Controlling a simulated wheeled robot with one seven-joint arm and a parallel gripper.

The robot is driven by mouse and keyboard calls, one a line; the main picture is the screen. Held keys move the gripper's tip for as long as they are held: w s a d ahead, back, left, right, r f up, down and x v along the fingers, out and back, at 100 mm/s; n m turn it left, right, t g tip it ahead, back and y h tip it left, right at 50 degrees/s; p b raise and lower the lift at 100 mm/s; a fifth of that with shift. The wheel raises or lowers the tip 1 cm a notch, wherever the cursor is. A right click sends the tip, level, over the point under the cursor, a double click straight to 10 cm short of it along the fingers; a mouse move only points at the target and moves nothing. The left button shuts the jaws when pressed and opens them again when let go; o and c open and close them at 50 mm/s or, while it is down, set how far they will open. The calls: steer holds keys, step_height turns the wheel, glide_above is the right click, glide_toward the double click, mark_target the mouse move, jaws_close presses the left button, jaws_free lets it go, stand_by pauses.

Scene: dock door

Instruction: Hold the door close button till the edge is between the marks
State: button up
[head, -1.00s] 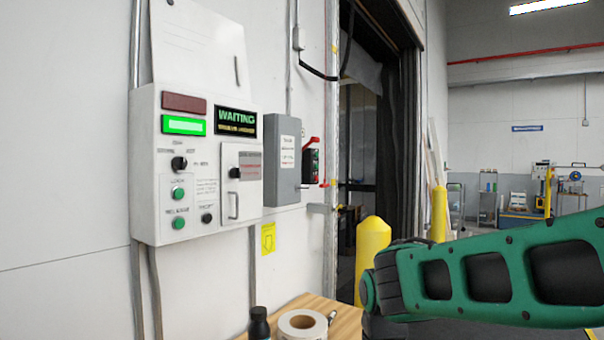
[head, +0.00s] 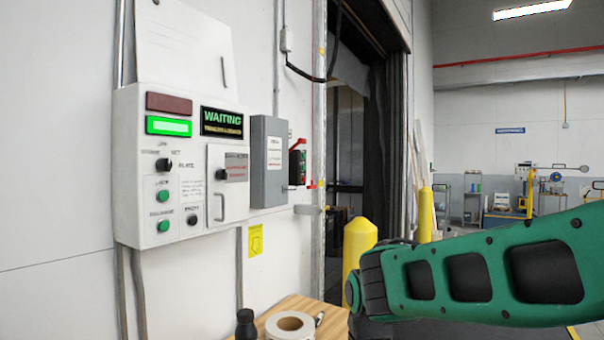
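A white control panel (head: 130,190) hangs on the left wall, with a lit green lamp, a "WAITING" display (head: 221,122), knobs and two green buttons marked lock and release. To its right are a grey box (head: 270,162) and a small black control box (head: 297,165) with red parts; its labels are too small to read, and I cannot pick out a door close button. The dark doorway (head: 346,150) is right of them. Small yellow marks (head: 321,50) show on its pale side frame. My green arm reaches in from the right; my gripper is not in view.
A wooden table top (head: 335,318) with a tape roll (head: 289,326) and a dark bottle (head: 246,324) is below the panel. Yellow bollards (head: 358,243) stand by the doorway. Carts and shelves are far back at the right.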

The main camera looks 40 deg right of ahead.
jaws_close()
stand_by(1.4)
